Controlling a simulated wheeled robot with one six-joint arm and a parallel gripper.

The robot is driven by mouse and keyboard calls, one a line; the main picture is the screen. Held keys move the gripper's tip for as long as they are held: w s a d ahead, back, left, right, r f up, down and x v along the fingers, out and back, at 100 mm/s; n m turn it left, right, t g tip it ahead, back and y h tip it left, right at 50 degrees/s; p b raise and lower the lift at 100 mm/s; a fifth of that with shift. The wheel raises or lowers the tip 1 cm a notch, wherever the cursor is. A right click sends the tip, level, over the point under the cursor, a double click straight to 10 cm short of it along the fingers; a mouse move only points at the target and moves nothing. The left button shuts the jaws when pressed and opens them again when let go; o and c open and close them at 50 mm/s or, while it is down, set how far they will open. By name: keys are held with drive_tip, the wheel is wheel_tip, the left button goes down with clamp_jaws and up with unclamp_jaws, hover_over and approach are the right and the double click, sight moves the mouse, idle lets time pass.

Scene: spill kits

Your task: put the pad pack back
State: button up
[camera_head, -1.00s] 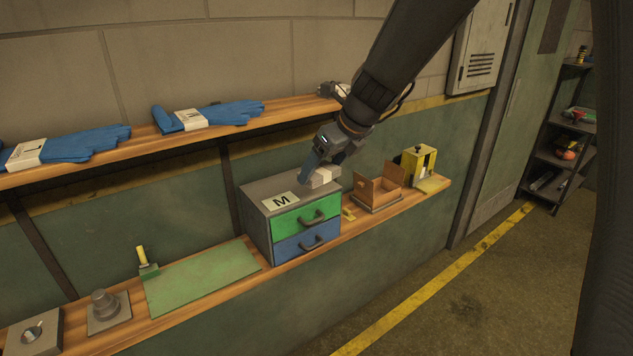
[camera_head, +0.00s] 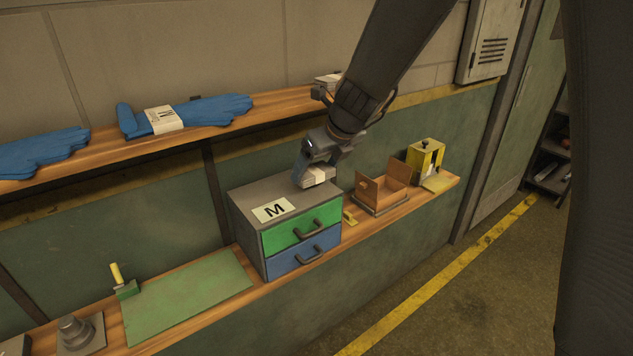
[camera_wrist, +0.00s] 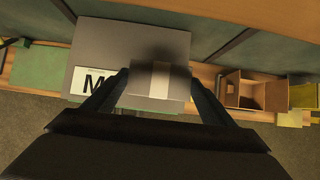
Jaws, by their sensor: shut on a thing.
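The pad pack (camera_head: 317,176) is a small grey-white block with a paler band. My gripper (camera_head: 315,172) is shut on it, over the right part of the top of the grey drawer cabinet (camera_head: 245,192). In the wrist view the pack (camera_wrist: 150,98) sits between my two fingers (camera_wrist: 155,90). I cannot tell whether its underside touches the cabinet top. The cabinet carries a label "M" (camera_head: 273,209) and has a green drawer (camera_head: 290,229) above a blue drawer (camera_head: 290,259), both shut.
A wooden open box (camera_head: 383,188) and a yellow block (camera_head: 426,158) stand right of the cabinet. The upper shelf (camera_head: 275,105) holds blue gloves (camera_head: 200,112) and a pale pack (camera_head: 328,80).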

sight(320, 175)
drive_tip(key=shift+f+b, duration=0.65)
drive_tip(key=shift+f, duration=1.2)
drive_tip(key=shift+f, duration=0.1)
drive_tip(key=o, duration=1)
